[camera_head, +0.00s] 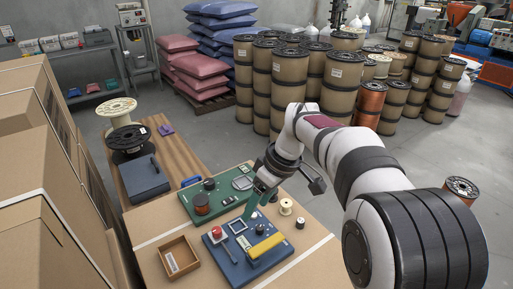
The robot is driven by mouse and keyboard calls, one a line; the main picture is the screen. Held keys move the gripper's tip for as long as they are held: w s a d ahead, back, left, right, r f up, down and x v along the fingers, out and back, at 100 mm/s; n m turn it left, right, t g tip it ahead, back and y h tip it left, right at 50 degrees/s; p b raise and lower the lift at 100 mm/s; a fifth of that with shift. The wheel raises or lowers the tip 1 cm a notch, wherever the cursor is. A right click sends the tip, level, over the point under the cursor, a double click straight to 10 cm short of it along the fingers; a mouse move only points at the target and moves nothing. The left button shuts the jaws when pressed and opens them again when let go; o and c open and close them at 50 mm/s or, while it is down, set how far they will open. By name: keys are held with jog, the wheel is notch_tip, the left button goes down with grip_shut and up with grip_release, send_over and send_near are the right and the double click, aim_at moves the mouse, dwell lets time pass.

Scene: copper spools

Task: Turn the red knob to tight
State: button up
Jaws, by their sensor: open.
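A small red knob (216,231) sits on a pale base near the left edge of the blue board (237,272). Its markings are too small to read, so I cannot tell its setting. My gripper (258,202) is open, with green fingers pointing down over the area where the green board (187,196) and blue board meet. It is to the right of the red knob and apart from it. Nothing shows between the fingers. The fingers and gripper body hide part of the green board.
A yellow block (266,245) and a pale square frame lie on the blue board. An open wooden box (180,257) stands left of it, and a small cream spool (286,207) stands to the right. Black knobs and a copper-brown spool (201,204) are on the green board.

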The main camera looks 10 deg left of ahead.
aim_at(217, 230)
jog(key=w+a+f+n, duration=0.5)
jog(key=w+a+n, duration=0.1)
jog(key=a, duration=0.1)
jog(key=shift+y, duration=0.3)
jog(key=x, duration=1.5)
jog(key=shift+s+f, duration=0.1)
grip_shut()
